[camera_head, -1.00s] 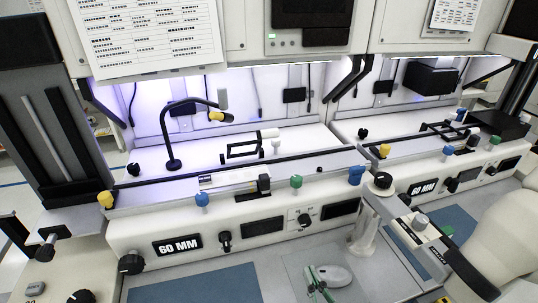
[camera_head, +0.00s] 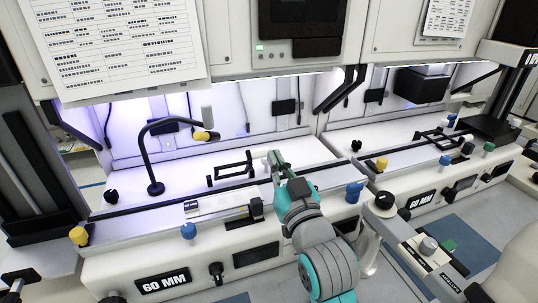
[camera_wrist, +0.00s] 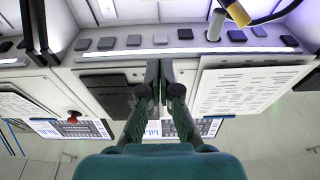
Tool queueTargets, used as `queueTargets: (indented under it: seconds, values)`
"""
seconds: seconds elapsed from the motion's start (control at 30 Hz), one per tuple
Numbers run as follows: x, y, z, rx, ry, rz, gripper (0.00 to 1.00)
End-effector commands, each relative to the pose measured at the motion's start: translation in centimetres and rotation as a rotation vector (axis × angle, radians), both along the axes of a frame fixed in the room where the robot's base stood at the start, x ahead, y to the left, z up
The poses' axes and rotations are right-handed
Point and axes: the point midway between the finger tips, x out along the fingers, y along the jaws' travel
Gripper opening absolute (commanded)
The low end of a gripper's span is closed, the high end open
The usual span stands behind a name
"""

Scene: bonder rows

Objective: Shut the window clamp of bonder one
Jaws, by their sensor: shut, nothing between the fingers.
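A small black open frame (camera_head: 233,170), which looks like the window clamp, is on the white deck of the left bonder (camera_head: 120,262); I cannot tell its exact angle. A pale cylindrical part (camera_head: 262,163) is at its right end, partly hidden by my gripper. My gripper (camera_head: 276,158) is shut and empty, just right of the frame and close to the pale part; I cannot tell whether they touch. In the wrist view my fingertips (camera_wrist: 159,66) are together, with cabinets behind them. The clamp does not show clearly there.
A black gooseneck lamp (camera_head: 155,160) with a yellow tip stands left of the frame. A black rail runs along the deck's front, with blue (camera_head: 188,231) and yellow (camera_head: 79,236) knobs. A second bonder (camera_head: 440,175) with a similar black frame is at the right.

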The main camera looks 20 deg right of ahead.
Motion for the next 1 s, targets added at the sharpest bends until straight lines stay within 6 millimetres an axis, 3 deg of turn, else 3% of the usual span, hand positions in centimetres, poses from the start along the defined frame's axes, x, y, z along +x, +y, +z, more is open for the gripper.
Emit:
queueTargets:
  seconds: [0.63, 1.0]
  values:
    - [9.2, 0.0, 2.0, 0.000, 0.000, 0.000, 0.00]
    - [8.7, 0.0, -1.6, 0.000, 0.002, -0.001, 0.00]
